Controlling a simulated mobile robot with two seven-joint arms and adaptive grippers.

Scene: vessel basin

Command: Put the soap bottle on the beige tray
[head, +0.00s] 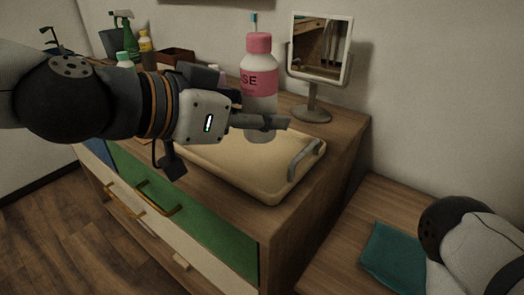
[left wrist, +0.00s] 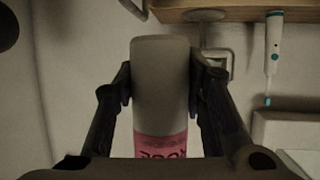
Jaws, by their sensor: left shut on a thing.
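The soap bottle (head: 259,82) is white with a pink cap and a pink label band, and it is upright. My left gripper (head: 262,122) is shut around its lower part, below the label. In the left wrist view the bottle (left wrist: 160,85) sits between both fingers. The beige tray (head: 255,187) lies on the dresser top, with a grey handle at its right end. The bottle's base shows over the tray's far part; I cannot tell whether it touches. My arm hides the tray's left part. My right gripper is out of view.
A mirror on a stand (head: 313,100) is behind the tray, to the right of the bottle. A green spray bottle (head: 124,38) and a brown box (head: 176,58) stand at the back left. A teal cloth (head: 393,258) lies on the lower surface at right.

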